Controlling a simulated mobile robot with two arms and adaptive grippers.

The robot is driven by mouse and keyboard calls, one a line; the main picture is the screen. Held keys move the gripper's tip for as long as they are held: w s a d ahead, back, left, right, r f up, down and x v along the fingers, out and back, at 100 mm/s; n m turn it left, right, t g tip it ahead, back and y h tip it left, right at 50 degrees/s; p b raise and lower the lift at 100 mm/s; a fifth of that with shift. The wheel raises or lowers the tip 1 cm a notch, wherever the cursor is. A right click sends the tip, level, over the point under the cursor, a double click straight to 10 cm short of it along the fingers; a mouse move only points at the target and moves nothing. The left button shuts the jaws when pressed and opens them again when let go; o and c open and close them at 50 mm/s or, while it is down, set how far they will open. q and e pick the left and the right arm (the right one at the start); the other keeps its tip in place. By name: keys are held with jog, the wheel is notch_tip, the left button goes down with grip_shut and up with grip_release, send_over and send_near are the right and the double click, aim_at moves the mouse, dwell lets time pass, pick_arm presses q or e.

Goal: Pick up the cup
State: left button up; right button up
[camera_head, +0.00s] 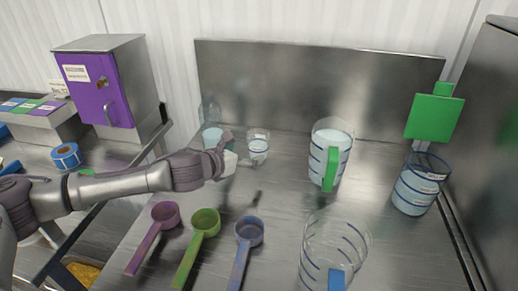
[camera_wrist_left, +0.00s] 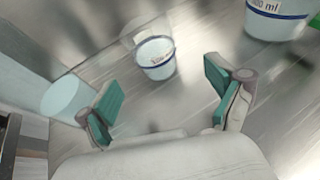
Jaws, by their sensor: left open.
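A small clear cup (camera_head: 258,152) with a blue line stands upright on the metal table, toward the back panel. It also shows in the left wrist view (camera_wrist_left: 155,62), upper middle, beyond the fingertips. My left gripper (camera_head: 236,158) is just left of the cup in the head view. In the left wrist view its green-padded fingers (camera_wrist_left: 165,100) are spread wide with nothing between them. The cup lies ahead of the gap and appears untouched. My right gripper is in neither view.
Behind my left gripper stands a clear container (camera_head: 211,115). To the right are a measuring jug (camera_head: 331,150) with a green handle and a blue-striped container (camera_head: 420,183). A clear jug (camera_head: 335,235) and purple, green and blue scoops (camera_head: 248,232) are in front. A metal panel (camera_head: 310,85) closes the back.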

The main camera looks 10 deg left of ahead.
aim_at(253, 149)
pick_arm(q)
jog(key=x, duration=0.9)
jog(key=shift+w+a, duration=0.1)
jog(key=shift+a, duration=0.25)
jog(key=shift+r, duration=0.1)
jog(key=shift+c, duration=0.2)
jog(key=c, duration=1.3)
